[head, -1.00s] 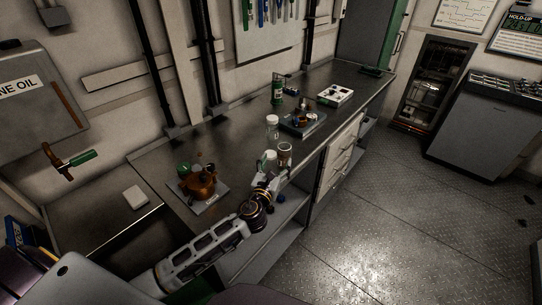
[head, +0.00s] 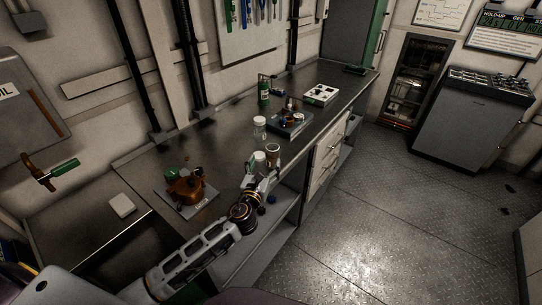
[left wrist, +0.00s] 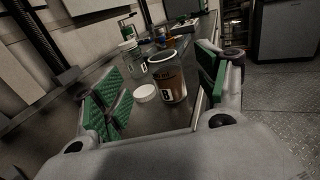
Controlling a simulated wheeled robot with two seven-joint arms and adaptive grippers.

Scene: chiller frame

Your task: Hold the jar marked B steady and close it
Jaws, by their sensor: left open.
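The jar marked B (left wrist: 171,84) stands upright on the bench, open at the top, with brown contents and a black letter B label. It also shows in the head view (head: 273,151). A white lid (left wrist: 146,93) lies on the bench just left of it. My left gripper (left wrist: 160,95) is open, its green pads on either side of the view, with jar and lid ahead between them and not gripped. In the head view the left gripper (head: 262,176) is at the bench's front edge, close to the jar. My right gripper is not in view.
A clear jar with a white lid (head: 259,126) stands behind jar B. A copper-coloured device (head: 186,187) sits left.

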